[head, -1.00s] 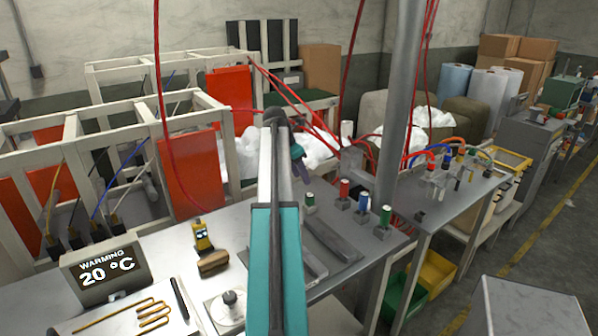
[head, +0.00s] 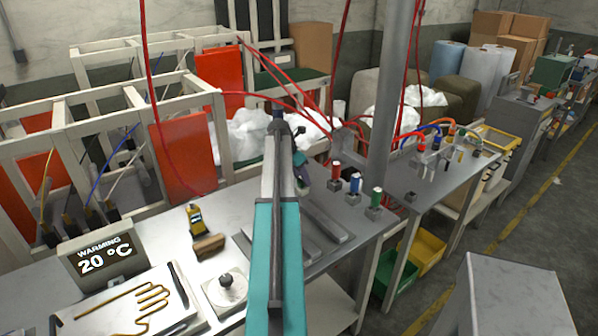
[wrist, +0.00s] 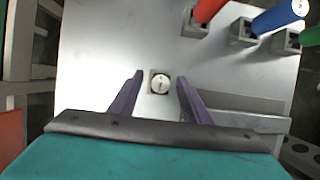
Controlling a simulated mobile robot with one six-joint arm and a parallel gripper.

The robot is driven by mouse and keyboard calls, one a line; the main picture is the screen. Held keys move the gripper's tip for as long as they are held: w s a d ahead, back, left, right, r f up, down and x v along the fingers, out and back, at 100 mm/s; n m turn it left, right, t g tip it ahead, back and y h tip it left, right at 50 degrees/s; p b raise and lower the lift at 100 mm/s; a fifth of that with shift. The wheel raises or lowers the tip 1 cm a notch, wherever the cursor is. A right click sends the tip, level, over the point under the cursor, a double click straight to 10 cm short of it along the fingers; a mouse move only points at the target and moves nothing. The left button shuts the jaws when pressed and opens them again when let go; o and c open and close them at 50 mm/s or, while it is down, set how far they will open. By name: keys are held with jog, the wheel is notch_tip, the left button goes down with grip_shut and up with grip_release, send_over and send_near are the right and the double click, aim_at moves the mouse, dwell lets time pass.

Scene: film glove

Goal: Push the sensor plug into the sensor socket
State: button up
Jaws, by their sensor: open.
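My gripper (wrist: 160,77) is open, its two purple fingers spread and pointing down. Between the fingertips in the wrist view is a small grey block with a round pale top (wrist: 160,84), seen from above, apart from both fingers. In the head view my gripper (head: 303,172) is over the steel table, and my arm hides most of the spot below it. A red (head: 335,171), a blue (head: 355,183) and a green (head: 376,198) cylinder stand upright in grey blocks to its right. I cannot tell which part is the sensor plug or the sensor socket.
Grey bars (head: 325,222) lie on the table near my gripper. A grey post (head: 390,110) rises behind the cylinders. Red hoses hang around. A display reading 20 °C (head: 103,262), a yellow device (head: 195,218) and a brush (head: 209,246) are at left.

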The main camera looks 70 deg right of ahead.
jog(key=shift+s+d+f, duration=0.1)
jog(key=shift+d+f, duration=0.05)
jog(key=shift+f, duration=0.2)
grip_shut()
jog(key=shift+r+p, duration=0.55)
jog(key=shift+p, duration=0.05)
dwell(0.8)
jog(key=shift+r, duration=0.35)
jog(key=shift+r+p, duration=1.5)
jog(key=shift+r, duration=0.3)
jog(key=shift+r+p, duration=0.85)
jog(key=shift+r, duration=0.6)
jog(key=shift+s, duration=0.15)
